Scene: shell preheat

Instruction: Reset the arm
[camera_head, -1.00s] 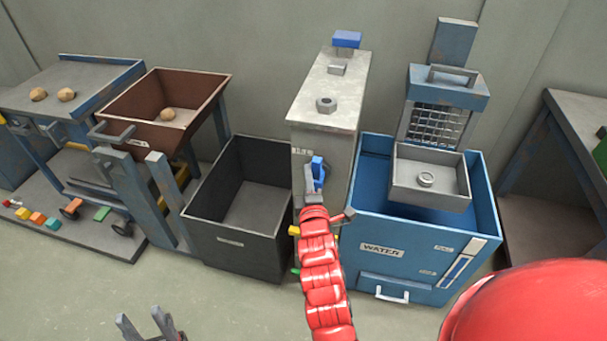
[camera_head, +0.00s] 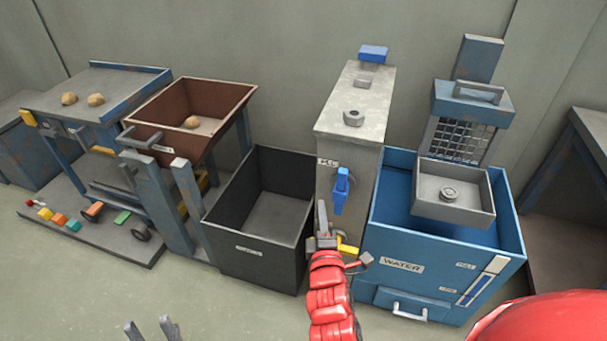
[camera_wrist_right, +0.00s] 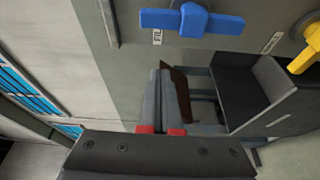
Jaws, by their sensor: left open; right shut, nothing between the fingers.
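My right gripper (camera_head: 322,212) is shut and empty, at the end of the red arm in front of the grey cabinet (camera_head: 352,135). It stands just left of and below a blue lever (camera_head: 341,190) on the cabinet front, apart from it. In the right wrist view the closed fingers (camera_wrist_right: 172,85) have nothing between them, and the blue lever (camera_wrist_right: 190,19) shows beyond them at the top. My left gripper (camera_head: 151,326) is open and empty at the bottom edge of the head view; only its fingers show.
A yellow handle (camera_head: 347,247) is close beside my right gripper. A black bin (camera_head: 257,262) stands to the left and a blue water tank (camera_head: 440,270) to the right. A brown hopper (camera_head: 160,108) stands further left. The floor in front (camera_head: 230,310) is clear.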

